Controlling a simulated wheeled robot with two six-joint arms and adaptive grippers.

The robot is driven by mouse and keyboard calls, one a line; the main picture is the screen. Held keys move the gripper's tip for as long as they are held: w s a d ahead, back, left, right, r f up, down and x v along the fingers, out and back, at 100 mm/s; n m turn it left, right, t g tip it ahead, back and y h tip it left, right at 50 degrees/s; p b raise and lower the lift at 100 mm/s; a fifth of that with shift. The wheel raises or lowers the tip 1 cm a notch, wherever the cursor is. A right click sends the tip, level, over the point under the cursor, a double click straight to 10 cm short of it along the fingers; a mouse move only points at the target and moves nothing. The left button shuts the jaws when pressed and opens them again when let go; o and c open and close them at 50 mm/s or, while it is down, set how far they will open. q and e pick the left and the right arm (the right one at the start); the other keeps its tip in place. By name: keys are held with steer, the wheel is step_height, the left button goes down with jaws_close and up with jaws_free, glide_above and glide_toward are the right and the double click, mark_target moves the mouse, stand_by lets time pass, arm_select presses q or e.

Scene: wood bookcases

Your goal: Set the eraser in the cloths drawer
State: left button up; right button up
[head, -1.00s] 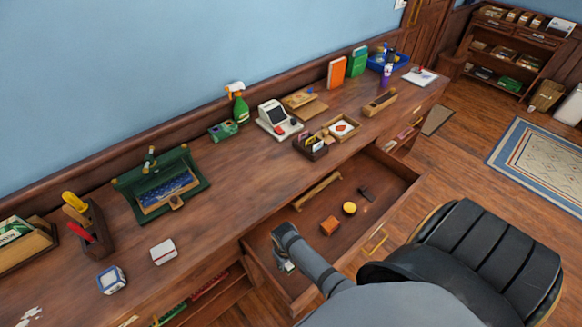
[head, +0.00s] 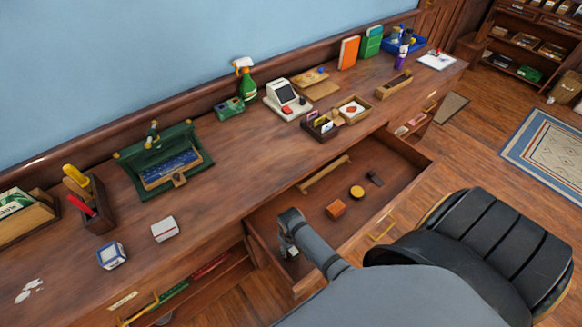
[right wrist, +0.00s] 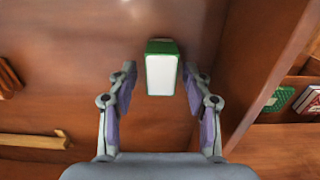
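My right gripper (head: 288,246) reaches down into an open wooden drawer (head: 390,150) below the desk top. In the right wrist view its fingers (right wrist: 160,78) are open, one on each side of a white block with a green edge (right wrist: 161,74), which looks like the eraser. Small gaps show between the block and both fingers. In the head view the gripper mostly hides this block. No cloths show in this drawer, and I cannot tell which drawer is the cloths drawer. My left gripper is not in view.
The open drawer also holds an orange block (head: 336,208), a yellow round thing (head: 357,192), a dark small block (head: 375,178) and a wooden bar (head: 325,174). A black chair (head: 480,240) stands close at the right. The desk top holds a green case (head: 190,137) and a card reader (head: 287,98).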

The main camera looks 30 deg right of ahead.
steer(key=shift+r, duration=0.35)
step_height(320, 180, up, 12)
steer(key=p, duration=0.1)
steer(key=shift+f, duration=0.15)
stand_by(0.4)
